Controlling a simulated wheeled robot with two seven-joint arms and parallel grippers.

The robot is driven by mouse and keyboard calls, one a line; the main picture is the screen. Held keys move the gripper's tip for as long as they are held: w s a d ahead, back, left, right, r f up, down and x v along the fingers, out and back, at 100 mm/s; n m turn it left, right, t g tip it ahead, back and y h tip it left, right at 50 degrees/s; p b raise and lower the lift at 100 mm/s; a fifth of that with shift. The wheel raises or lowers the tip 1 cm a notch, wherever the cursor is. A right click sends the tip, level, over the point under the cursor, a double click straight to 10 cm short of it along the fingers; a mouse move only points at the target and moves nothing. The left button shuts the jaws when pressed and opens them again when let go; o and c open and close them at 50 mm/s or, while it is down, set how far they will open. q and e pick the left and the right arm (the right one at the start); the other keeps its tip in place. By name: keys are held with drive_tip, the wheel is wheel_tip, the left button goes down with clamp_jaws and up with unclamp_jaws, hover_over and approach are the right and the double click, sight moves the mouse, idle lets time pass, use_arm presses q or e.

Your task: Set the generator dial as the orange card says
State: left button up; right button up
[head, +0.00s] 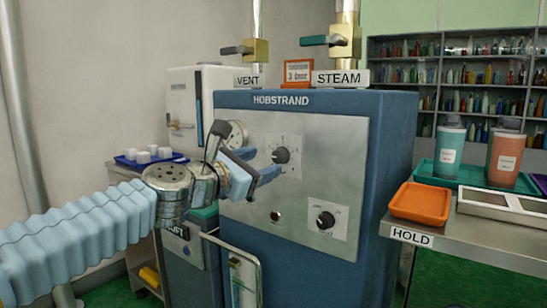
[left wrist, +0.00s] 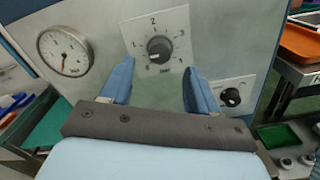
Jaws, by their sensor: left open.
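The generator (head: 395,150) is a blue cabinet with a grey front panel, labelled HOBSTRAND. Its upper black dial (head: 281,155) sits on a white plate; the left wrist view shows this dial (left wrist: 160,48) with numbers around it, 2 at the top and 3 at right. I cannot read its pointer surely. The orange card (head: 298,72) stands on top of the generator and shows a 3 with smaller, unclear writing. My left gripper (head: 258,164) is open and empty in front of the panel, left of the dial in the head view. Its fingers (left wrist: 159,68) flank the dial's lower side, apart from it.
A pressure gauge (left wrist: 64,51) is left of the dial; a second black knob (head: 325,220) is lower right. VENT and STEAM valves (head: 344,40) rise on top. An orange tray (head: 421,203) lies on the HOLD bench at right. A metal handle (head: 232,262) projects low in front.

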sight(276, 157)
use_arm(q)
drive_tip(key=x, duration=0.5)
drive_tip(key=shift+p, duration=0.35)
drive_tip(key=shift+c, duration=0.2)
drive_tip(key=c, duration=1)
